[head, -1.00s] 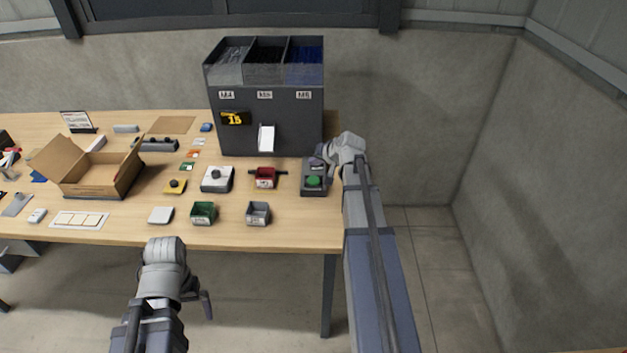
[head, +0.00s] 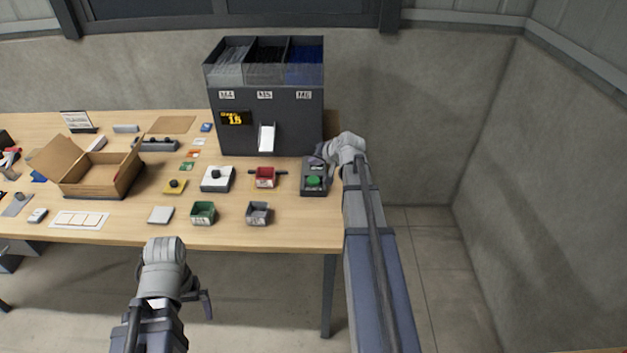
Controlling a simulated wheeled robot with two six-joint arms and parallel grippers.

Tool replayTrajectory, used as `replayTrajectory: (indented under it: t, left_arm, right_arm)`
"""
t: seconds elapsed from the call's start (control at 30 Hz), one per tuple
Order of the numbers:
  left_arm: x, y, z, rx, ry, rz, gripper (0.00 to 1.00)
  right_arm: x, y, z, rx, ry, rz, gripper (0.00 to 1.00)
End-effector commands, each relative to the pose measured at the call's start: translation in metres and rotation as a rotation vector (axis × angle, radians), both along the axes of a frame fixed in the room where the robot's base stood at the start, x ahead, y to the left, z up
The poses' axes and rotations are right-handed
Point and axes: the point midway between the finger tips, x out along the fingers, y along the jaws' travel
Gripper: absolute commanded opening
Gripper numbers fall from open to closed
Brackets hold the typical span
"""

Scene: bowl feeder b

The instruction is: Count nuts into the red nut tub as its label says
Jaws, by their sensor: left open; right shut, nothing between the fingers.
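The red nut tub (head: 265,178) stands on the table in front of the dark bowl feeder (head: 225,130); its label is too small to read. A dark control box with a green button (head: 313,181) stands right of the tub. My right gripper (head: 318,160) is shut and empty at the back of the control box, partly hidden by its own wrist. My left gripper (head: 205,303) is open and empty, in front of the table and below its edge.
A green tub (head: 203,213) and a grey tub (head: 258,213) stand near the front edge. A white box with a black knob (head: 217,179) and a yellow block (head: 175,187) are left of the red tub. An open cardboard box (head: 100,177) stands further left.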

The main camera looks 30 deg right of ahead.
Motion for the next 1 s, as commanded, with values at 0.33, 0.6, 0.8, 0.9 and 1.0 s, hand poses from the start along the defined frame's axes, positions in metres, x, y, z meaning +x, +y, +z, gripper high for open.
replayTrajectory:
  t: [0.33,0.6,0.8,0.9,1.0]
  left_arm:
    - [0.0,0.0,0.0,0.0,0.0,0.0,1.0]
    - [0.0,0.0,0.0,0.0,0.0,0.0,1.0]
    - [0.0,0.0,0.0006,0.0,0.0,0.0,1.0]
    - [0.0,0.0,0.0032,0.0,0.0,0.0,1.0]
    - [0.0,0.0,0.0081,0.0,0.0,0.0,1.0]
  right_arm:
    - [0.0,0.0,0.0,0.0,0.0,0.0,0.0]
    - [0.0,0.0,0.0,0.0,0.0,0.0,0.0]
    - [0.0,-0.0001,0.0006,0.008,0.001,-0.008,0.0]
    - [0.0002,-0.0006,0.0032,0.055,0.005,-0.049,0.0]
    - [0.0005,-0.0015,0.0078,0.159,0.014,-0.141,0.0]
